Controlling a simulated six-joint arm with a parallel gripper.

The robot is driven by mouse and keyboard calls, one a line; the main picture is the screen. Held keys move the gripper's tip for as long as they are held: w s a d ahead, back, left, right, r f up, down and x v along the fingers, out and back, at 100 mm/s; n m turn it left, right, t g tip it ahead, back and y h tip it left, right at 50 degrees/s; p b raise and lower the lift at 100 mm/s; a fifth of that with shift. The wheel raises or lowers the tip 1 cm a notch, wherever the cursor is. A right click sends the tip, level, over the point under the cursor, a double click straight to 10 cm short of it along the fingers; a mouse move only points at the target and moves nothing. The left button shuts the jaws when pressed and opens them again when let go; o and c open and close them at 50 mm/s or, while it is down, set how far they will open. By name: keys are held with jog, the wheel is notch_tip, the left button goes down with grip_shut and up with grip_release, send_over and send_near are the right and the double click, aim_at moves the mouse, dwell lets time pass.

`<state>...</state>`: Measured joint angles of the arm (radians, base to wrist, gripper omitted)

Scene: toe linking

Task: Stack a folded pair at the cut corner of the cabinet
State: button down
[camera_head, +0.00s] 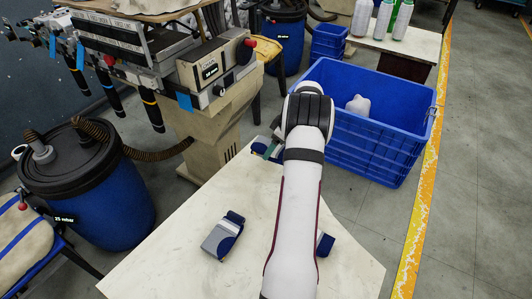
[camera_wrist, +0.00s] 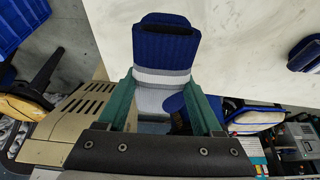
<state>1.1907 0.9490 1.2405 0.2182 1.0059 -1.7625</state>
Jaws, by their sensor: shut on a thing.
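My gripper (camera_wrist: 160,80) has its two green fingers on either side of a folded pair (camera_wrist: 165,48), blue with grey and white bands and a dark strip near its far end. The fingers are shut on this pair. In the head view my gripper (camera_head: 272,150) is at the far end of the white cabinet top (camera_head: 170,255), with blue cloth (camera_head: 262,157) just under it. I cannot tell whether the held pair touches the top. A second grey and blue folded pair (camera_head: 223,236) lies on the top left of my arm. Another pair (camera_head: 325,243) is partly hidden behind my arm.
A blue crate (camera_head: 370,150) with a pale object inside stands beyond the top at the right. A beige machine (camera_head: 215,110) stands close to the far left edge. A blue drum (camera_head: 100,205) is at the left. The front-left part of the top is clear.

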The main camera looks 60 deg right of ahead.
jog(key=s+r, duration=0.5)
jog(key=s, duration=0.4)
jog(key=s+a+r, duration=0.2)
jog(key=s+a, duration=0.4)
jog(key=a, duration=0.3)
jog(key=s+a+r, duration=0.1)
jog(key=s+a, duration=0.5)
jog(key=a, duration=0.3)
jog(key=shift+s+r, duration=0.2)
jog(key=shift+r, duration=0.2)
notch_tip(320, 180, down, 10)
jog(key=shift+r, duration=0.15)
grip_release()
jog(key=shift+c, duration=0.2)
